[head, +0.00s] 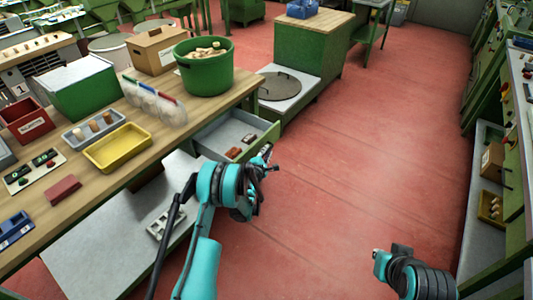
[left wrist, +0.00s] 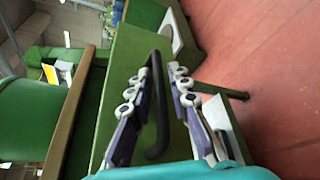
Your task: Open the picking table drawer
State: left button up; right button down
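The picking table (head: 150,172) has a wooden top and a green frame. Its grey drawer (head: 215,138) stands pulled out, with its inside showing in the head view. My left gripper (head: 268,158) is at the drawer's front. In the left wrist view, the black bar handle (left wrist: 160,110) on the green drawer front (left wrist: 124,68) lies between the two fingers of my left gripper (left wrist: 161,72). The fingers are apart, with a gap on the right side of the bar. My right gripper (head: 392,253) is low at the right, away from the table; its fingers are unclear.
Small brown items (head: 234,152) lie in the drawer. A green tub of corks (head: 205,70), a yellow tray (head: 118,148) and a cardboard box (head: 154,50) stand on the table. A green cabinet (head: 305,50) is behind. The red floor right of the drawer is clear.

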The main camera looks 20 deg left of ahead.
pick_arm(q)
notch_tip(320, 180, up, 9)
jog(key=shift+s, duration=0.15)
jog(key=shift+w+r, duration=0.2)
jog(key=shift+r, duration=0.35)
dwell(0.3)
